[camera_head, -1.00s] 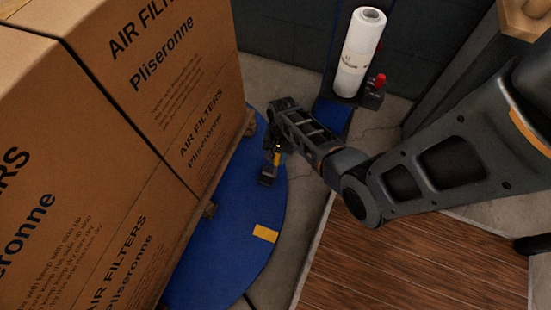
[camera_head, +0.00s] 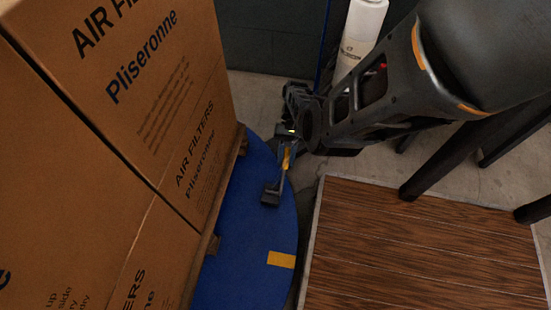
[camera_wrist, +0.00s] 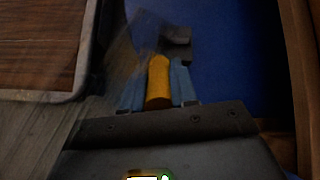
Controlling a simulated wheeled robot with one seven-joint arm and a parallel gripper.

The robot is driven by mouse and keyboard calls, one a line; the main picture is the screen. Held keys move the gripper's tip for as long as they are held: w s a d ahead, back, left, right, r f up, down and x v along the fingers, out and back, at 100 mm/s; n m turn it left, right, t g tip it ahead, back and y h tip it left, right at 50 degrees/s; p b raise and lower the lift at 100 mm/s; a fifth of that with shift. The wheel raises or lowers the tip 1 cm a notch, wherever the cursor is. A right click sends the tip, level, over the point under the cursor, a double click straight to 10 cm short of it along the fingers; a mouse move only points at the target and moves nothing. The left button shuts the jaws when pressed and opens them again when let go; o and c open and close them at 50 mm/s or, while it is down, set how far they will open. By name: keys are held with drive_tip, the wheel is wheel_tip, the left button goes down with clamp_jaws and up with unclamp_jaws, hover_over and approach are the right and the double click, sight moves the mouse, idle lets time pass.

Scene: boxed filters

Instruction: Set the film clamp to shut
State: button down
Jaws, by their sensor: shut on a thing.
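The film clamp (camera_head: 271,192) is a dark piece with a yellow handle, at the edge of the blue turntable (camera_head: 235,280). Its yellow handle (camera_wrist: 158,82) stands between the two blue fingers of my gripper (camera_wrist: 158,90) in the wrist view. My gripper (camera_head: 287,160) is shut on this handle. The dark end of the clamp (camera_wrist: 176,42) shows beyond the fingers, over the blue surface. My arm hides part of the clamp's base in the head view. I cannot tell whether the clamp is open or shut.
Large stacked air filter boxes (camera_head: 165,90) on a wooden pallet (camera_head: 212,248) rise close on the left. A white film roll (camera_head: 360,30) stands behind my arm. A wood-plank platform (camera_head: 420,245) lies at the right. A yellow patch (camera_head: 281,259) marks the turntable.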

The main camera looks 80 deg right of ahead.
drive_tip(key=shift+d+f, duration=0.1)
drive_tip(key=shift+f, duration=0.05)
idle(0.3)
drive_tip(key=c, duration=0.9)
unclamp_jaws()
drive_tip(key=shift+p+v, duration=0.6)
drive_tip(key=shift+v, duration=3.35)
